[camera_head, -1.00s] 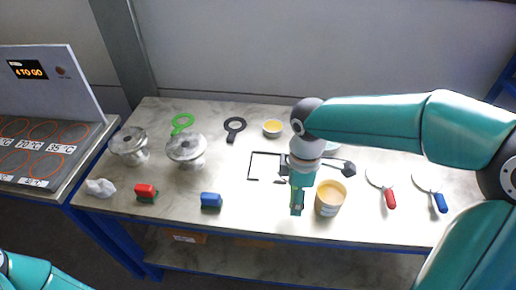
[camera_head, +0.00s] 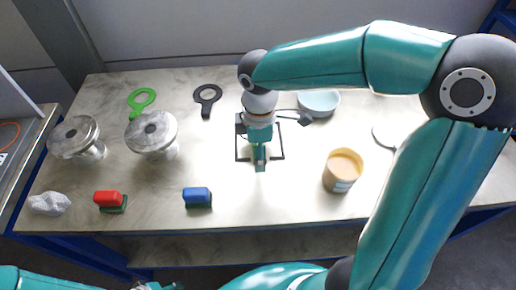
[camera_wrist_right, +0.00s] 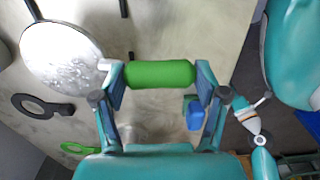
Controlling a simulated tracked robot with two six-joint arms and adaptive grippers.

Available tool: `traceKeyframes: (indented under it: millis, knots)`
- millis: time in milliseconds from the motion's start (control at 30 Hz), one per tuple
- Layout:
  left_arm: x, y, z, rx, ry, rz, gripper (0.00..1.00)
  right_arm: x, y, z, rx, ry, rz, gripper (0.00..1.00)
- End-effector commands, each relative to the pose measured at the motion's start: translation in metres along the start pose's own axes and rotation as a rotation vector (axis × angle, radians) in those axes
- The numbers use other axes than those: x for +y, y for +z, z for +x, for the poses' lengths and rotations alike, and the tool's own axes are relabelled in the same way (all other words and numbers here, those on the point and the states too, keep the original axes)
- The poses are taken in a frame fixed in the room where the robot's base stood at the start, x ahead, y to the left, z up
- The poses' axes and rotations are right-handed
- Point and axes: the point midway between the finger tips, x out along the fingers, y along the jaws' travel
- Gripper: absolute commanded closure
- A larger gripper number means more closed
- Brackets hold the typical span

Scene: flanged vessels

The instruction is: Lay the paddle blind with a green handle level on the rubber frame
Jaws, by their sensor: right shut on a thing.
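My right gripper (camera_head: 260,165) is over the rubber frame, a thin black rectangular outline (camera_head: 282,143) on the table. In the right wrist view the gripper (camera_wrist_right: 161,80) is shut on the green handle (camera_wrist_right: 160,74) of the paddle blind. Its round grey disc (camera_wrist_right: 62,55) extends to the left of the fingers in that view. Dark bars of the frame (camera_wrist_right: 123,8) show near the top edge. In the head view the gripper hides most of the blind, and its height above the frame is unclear. My left gripper (camera_head: 158,286) barely shows at the bottom edge; its jaws are unclear.
A jar of yellowish paste (camera_head: 343,172) stands right of the frame, and a pale bowl (camera_head: 318,102) behind it. Two flanged vessels (camera_head: 152,135) (camera_head: 76,138) stand left. Black (camera_head: 207,98) and green (camera_head: 140,101) rings lie behind. Red (camera_head: 108,200) and blue (camera_head: 197,196) blocks lie in front.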

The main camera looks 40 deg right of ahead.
Motion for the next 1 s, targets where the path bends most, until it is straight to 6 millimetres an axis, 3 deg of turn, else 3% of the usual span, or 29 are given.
traceKeyframes:
  millis: [600,1000]
  knots:
    - [-0.014,0.0,0.038,0.0,0.0,0.0,0.6,0.002,0.005,0.047,0.002,0.003,0.013,0.95]
    - [-0.015,0.0,0.042,0.0,0.0,0.0,0.6,0.002,0.005,0.052,0.002,0.003,0.014,0.95]
